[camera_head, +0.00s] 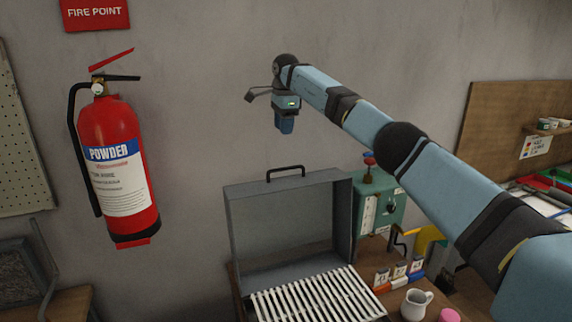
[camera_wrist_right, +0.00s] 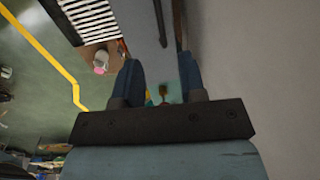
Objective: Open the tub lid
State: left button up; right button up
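The tub is a grey metal box whose lid (camera_head: 290,220) stands raised and upright at the back, with a black handle (camera_head: 286,170) on its top edge. White slats (camera_head: 310,298) fill the tub below the lid. My right gripper (camera_head: 285,128) is above the lid's handle, pointing down, apart from it and holding nothing. In the right wrist view its two blue fingers (camera_wrist_right: 160,78) are spread with a gap between them, and the slats (camera_wrist_right: 90,22) show at the upper left. My left gripper is not in view.
A red fire extinguisher (camera_head: 118,165) hangs on the wall at left. A green box (camera_head: 380,200) with a red knob stands right of the lid. A white mug (camera_head: 415,304) and a pink object (camera_head: 449,315) are at front right. The wall is close behind the lid.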

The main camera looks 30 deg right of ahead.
jog(key=f, duration=0.4)
jog(key=f+p, duration=0.1)
jog(key=f, duration=0.3)
jog(key=d+f+p, duration=0.1)
jog(key=f, duration=0.4)
jog(key=shift+w, duration=0.15)
grip_shut()
